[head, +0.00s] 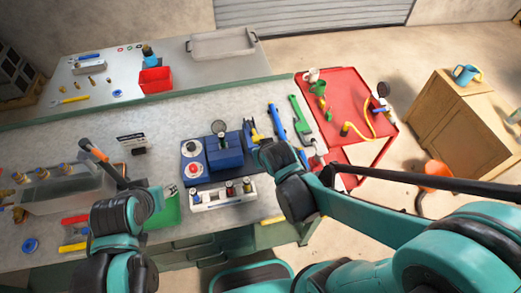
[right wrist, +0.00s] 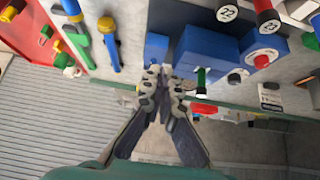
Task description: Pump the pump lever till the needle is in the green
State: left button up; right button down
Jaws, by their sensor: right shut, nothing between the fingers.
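A dark rod with an orange grip (head: 87,146) leans up at the left and may be the pump lever; I cannot be sure. My left gripper (head: 128,186) is by the rod's lower end; its fingers are unclear and I cannot tell if they touch it. My right gripper (head: 257,141) is at the right side of the blue unit. In the right wrist view the gripper (right wrist: 165,78) is shut and empty, close to the blue block (right wrist: 210,52).
A white panel with dark knobs (head: 222,197) stands in front of the blue unit. Blue and green tools (head: 300,118) lie right of my right gripper. A grey tank with brass fittings (head: 65,192) is at the left. A red cart (head: 345,90) stands beyond the bench's right end.

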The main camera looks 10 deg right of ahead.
pick_arm(q)
jog(key=r+p, duration=0.2)
jog(key=r, duration=0.1)
jog(key=shift+w, duration=0.2)
pick_arm(e)
jog(key=v, duration=0.6)
pick_arm(q)
jog(key=shift+f, duration=0.1)
dwell(0.5)
jog(key=d+r+p, duration=0.1)
jog(key=r+p, duration=0.1)
jog(key=p, duration=0.1)
jog(key=shift+w+d+r, duration=0.1)
jog(key=shift+d+r, duration=0.2)
jog(key=shift+d, duration=0.05)
pick_arm(e)
jog(key=w+r+g, duration=0.4)
jog(key=w+r, duration=0.5)
jog(key=r, duration=0.1)
jog(key=shift+w+d+r, duration=0.2)
jog(key=shift+w+r, duration=0.1)
jog(key=shift+f, duration=0.1)
